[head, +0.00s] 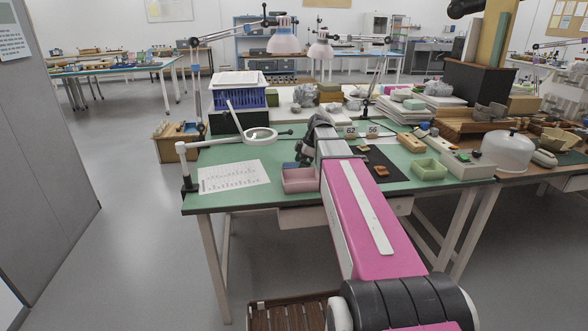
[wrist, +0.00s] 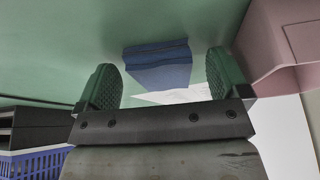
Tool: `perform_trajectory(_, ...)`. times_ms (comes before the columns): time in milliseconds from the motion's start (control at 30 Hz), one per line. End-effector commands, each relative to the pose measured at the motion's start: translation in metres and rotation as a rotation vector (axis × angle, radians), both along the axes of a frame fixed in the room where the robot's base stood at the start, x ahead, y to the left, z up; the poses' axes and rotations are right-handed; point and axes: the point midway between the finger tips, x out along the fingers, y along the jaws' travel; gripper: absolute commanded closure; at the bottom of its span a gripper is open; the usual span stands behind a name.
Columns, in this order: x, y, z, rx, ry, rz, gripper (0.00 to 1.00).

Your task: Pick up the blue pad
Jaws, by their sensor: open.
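The blue pad (wrist: 158,65) lies on the green tabletop (wrist: 60,50) in the wrist view, between my fingers and beyond them, with a gap to each. My gripper (wrist: 162,78) is open, with a green-faced finger on either side and nothing held. In the head view a small part of the blue pad (head: 290,165) shows just behind the pink tray. My gripper (head: 304,153) is there over the table, dark and partly hidden by my arm; its fingertips are hard to make out.
The pink tray (head: 299,186) stands close to the pad; its wall (wrist: 262,55) is at the right in the wrist view. A printed white sheet (head: 233,176) lies to the left. A ring magnifier (head: 259,136) and a blue crate (head: 240,97) stand behind.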

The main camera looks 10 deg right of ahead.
Motion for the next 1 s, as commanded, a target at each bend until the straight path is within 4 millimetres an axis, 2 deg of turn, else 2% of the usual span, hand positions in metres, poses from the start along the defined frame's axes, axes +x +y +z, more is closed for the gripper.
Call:
perform_trajectory(67,0.0,0.0,0.0,0.0,0.0,0.0,0.06)
perform_trajectory(200,0.0,0.0,0.0,0.0,0.0,0.0,0.52)
perform_trajectory(233,0.0,0.0,0.0,0.0,0.0,0.0,0.6)
perform_trajectory(667,0.0,0.0,0.004,0.0,-0.001,0.0,0.6)
perform_trajectory(867,0.0,0.0,0.019,0.0,-0.003,-0.001,0.6)
perform_trajectory(1000,0.001,0.0,0.037,0.0,-0.002,-0.001,0.6)
